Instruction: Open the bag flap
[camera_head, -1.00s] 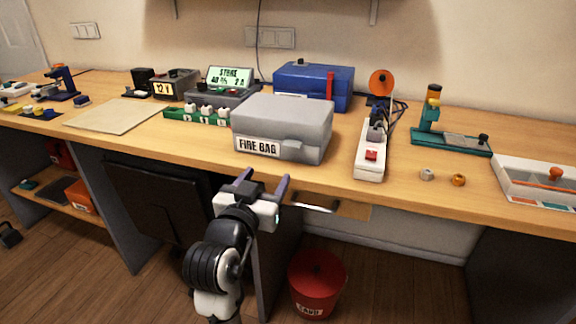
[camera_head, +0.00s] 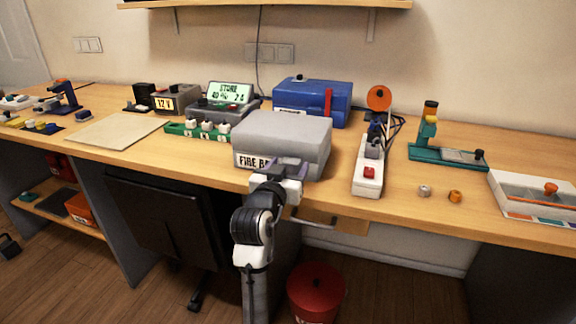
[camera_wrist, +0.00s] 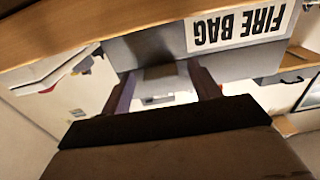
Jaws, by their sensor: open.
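The grey fire bag (camera_head: 285,130) stands near the front edge of the bench with its flap closed over the top. Its "FIRE BAG" label (camera_head: 251,161) is partly covered by my gripper in the head view and appears upside down in the wrist view (camera_wrist: 240,27). My gripper (camera_head: 279,165) is open at the bag's front face. In the wrist view, a small grey tab (camera_wrist: 160,78) on the bag shows between the two fingers (camera_wrist: 163,85). I cannot tell whether the fingers touch it.
A white power strip (camera_head: 368,174) lies right of the bag. A blue box (camera_head: 313,97) and a charger with a lit screen (camera_head: 229,95) stand behind. A green strip (camera_head: 197,130) is to the left. The bench's front edge runs below my gripper.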

